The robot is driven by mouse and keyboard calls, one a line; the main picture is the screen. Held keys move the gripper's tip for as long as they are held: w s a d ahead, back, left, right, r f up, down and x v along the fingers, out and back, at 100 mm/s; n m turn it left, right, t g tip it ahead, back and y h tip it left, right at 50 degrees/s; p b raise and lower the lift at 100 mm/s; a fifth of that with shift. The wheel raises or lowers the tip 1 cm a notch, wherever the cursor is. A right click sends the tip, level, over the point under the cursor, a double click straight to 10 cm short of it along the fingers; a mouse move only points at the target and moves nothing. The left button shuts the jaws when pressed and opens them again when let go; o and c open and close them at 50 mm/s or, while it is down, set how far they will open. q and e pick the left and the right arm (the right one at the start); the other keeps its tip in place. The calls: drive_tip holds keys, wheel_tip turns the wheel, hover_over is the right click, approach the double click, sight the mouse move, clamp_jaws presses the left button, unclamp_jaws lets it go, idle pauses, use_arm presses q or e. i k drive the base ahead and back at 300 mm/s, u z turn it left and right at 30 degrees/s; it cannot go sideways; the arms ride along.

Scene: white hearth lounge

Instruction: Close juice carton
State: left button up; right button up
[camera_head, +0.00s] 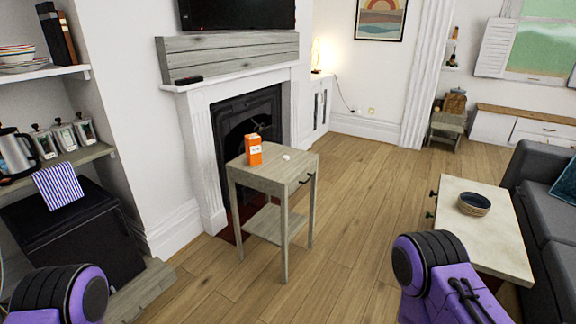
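An orange juice carton (253,150) stands upright on the top of a small wooden side table (275,172), in front of the fireplace. A small white object (286,157) lies on the tabletop to the right of the carton; it may be the cap, but it is too small to tell. The top of the carton is too small to make out clearly. Only purple and black parts of my two arms show at the bottom left and bottom right, well short of the table. Neither of my grippers is in view.
A wooden floor (350,220) lies open around the side table. A low table (480,225) with a bowl (473,204) and a grey sofa (535,190) stand at the right. A black cabinet (70,235) and shelves are at the left.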

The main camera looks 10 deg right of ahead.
sight(253, 142)
drive_tip(key=u, duration=0.3)
drive_tip(key=i, duration=0.45)
drive_tip(key=u, duration=0.6)
drive_tip(key=i, duration=0.9)
drive_tip(key=z, duration=0.35)
drive_tip(key=i, duration=0.8)
drive_tip(key=z, duration=0.7)
